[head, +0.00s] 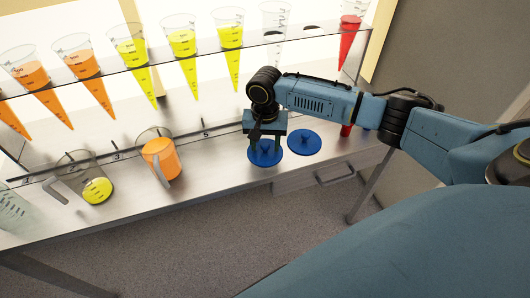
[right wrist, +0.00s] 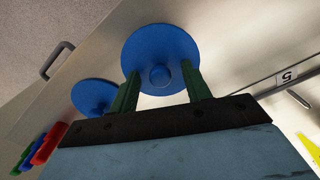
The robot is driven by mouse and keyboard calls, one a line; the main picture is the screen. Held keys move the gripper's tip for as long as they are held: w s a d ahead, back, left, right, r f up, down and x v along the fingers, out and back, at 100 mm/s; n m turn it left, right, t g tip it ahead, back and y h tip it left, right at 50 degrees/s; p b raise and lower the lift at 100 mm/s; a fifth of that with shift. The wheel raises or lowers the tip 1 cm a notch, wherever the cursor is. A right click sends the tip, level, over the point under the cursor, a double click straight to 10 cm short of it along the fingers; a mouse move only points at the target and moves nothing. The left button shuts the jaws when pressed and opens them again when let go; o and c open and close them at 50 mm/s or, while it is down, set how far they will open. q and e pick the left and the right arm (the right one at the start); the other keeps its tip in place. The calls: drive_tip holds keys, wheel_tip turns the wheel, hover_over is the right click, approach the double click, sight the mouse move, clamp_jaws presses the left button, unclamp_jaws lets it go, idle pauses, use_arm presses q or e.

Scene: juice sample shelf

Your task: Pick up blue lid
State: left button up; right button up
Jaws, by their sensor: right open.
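Two round blue lids, each with a small knob, lie on the metal shelf counter. In the head view my right gripper (head: 265,146) is over the left blue lid (head: 262,159), pointing down. The other blue lid (head: 304,142) lies just to the right. In the right wrist view the open green fingers (right wrist: 163,84) stand on either side of the knob of one blue lid (right wrist: 160,48); I cannot tell whether they touch it. The other blue lid (right wrist: 93,93) shows beside it, partly behind a finger. My left gripper is in neither view.
On the counter (head: 215,160) stand an orange-filled jug (head: 158,158) and a yellow-filled jug (head: 97,190), left of my gripper. Cones of orange, yellow and red juice hang in a rack above. Red, green and blue items (right wrist: 45,148) show at lower left in the wrist view.

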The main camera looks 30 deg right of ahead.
clamp_jaws()
idle(0.3)
